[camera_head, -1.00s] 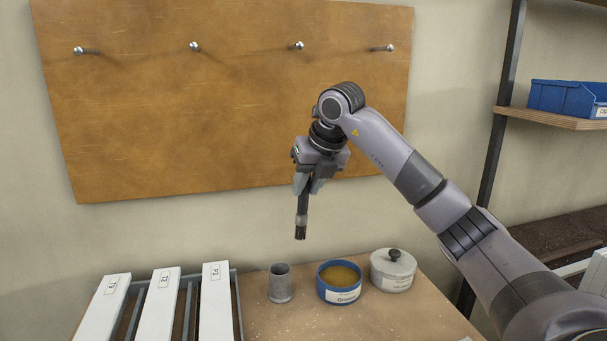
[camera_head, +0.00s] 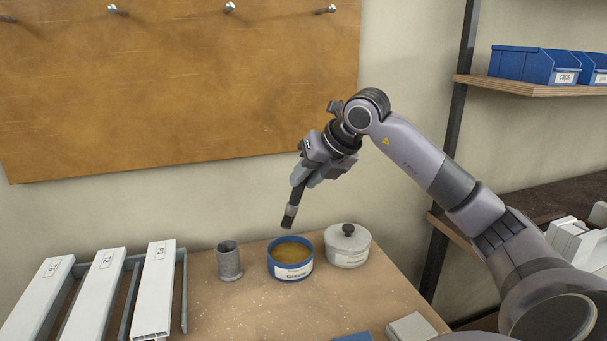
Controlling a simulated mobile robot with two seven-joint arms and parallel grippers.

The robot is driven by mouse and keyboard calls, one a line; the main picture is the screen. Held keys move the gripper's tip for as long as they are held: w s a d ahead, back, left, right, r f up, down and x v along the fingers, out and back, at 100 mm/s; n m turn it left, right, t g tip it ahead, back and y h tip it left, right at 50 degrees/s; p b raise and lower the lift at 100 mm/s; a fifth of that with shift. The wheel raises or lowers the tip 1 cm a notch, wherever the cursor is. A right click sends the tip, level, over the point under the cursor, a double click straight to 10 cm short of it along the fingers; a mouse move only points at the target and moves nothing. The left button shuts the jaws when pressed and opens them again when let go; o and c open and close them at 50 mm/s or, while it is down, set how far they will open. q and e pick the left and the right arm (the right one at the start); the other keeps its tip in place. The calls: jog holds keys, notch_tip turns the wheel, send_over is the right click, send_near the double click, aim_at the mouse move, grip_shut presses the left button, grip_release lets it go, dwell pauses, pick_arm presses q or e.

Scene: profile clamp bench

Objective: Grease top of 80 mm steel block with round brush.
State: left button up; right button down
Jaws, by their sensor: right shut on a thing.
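My right gripper (camera_head: 308,180) is shut on the round brush (camera_head: 290,212), a dark brush with a grey band. The brush hangs tilted, bristles down and to the left, in the air above the grease tub (camera_head: 290,268), apart from it. The tub is blue, open, labelled "Grease" and holds yellow-brown grease (camera_head: 290,252). A grey steel-coloured block (camera_head: 411,328) is partly in view at the bottom edge of the bench; I cannot read its size. My left gripper is not in view.
A grey cup (camera_head: 228,262) and a lidded pot (camera_head: 347,246) flank the tub. White profiles (camera_head: 95,295) lie on a rack at left. A blue item (camera_head: 353,337) shows at the bottom edge. Shelves with blue bins (camera_head: 535,65) stand at right. The bench middle is clear.

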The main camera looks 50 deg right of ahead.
jog(key=shift+s+d+f, duration=0.1)
jog(key=shift+s+d, duration=0.05)
jog(key=shift+s, duration=0.2)
notch_tip(320, 180, down, 6)
jog(key=b, duration=0.5)
dwell(0.8)
jog(key=shift+f+b, duration=0.7)
jog(key=shift+b, duration=0.1)
dwell(1.3)
